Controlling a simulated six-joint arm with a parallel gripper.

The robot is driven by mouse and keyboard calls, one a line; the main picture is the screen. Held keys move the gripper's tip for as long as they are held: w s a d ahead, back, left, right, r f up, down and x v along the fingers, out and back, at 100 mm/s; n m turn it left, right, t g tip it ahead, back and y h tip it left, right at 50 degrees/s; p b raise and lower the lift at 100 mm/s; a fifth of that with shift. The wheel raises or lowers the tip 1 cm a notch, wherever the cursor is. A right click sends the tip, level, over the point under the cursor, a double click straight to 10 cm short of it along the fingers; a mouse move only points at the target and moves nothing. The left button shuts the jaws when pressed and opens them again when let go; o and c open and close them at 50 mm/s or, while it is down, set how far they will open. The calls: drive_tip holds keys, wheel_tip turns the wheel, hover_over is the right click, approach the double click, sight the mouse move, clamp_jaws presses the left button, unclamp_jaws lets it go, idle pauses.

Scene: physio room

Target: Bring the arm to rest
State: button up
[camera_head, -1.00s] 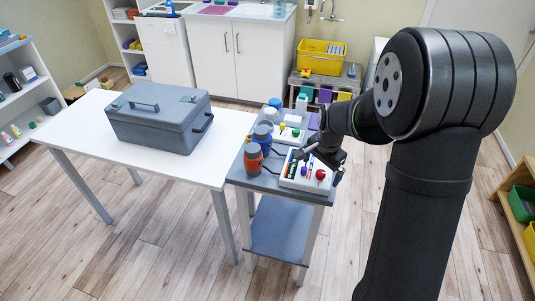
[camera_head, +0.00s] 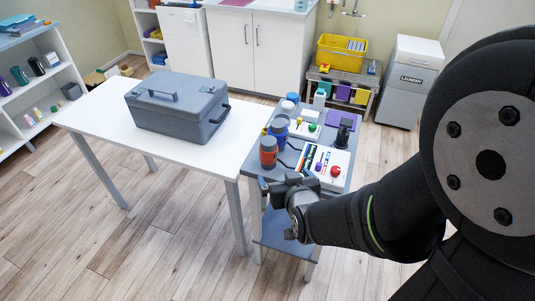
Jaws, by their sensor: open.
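My gripper (camera_head: 278,186) is at the near left edge of the small grey trolley (camera_head: 336,185), in front of the white tray. It looks small and is partly turned away; its fingers point left and up. It is open and I see nothing in it. My arm reaches in from the right side of the picture, with a large black joint close to the camera.
A closed grey toolbox (camera_head: 178,108) stands on the white table (camera_head: 95,117). Floor in front is clear.

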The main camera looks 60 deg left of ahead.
drive_tip(key=x, duration=0.9)
drive_tip(key=shift+s+a, duration=0.2)
drive_tip(key=shift+a, duration=0.1)
idle(0.5)
drive_tip(key=v, duration=1)
drive_tip(key=shift+f, duration=0.1)
drive_tip(key=x, duration=0.6)
idle(1.0)
drive_tip(key=shift+a, duration=0.1)
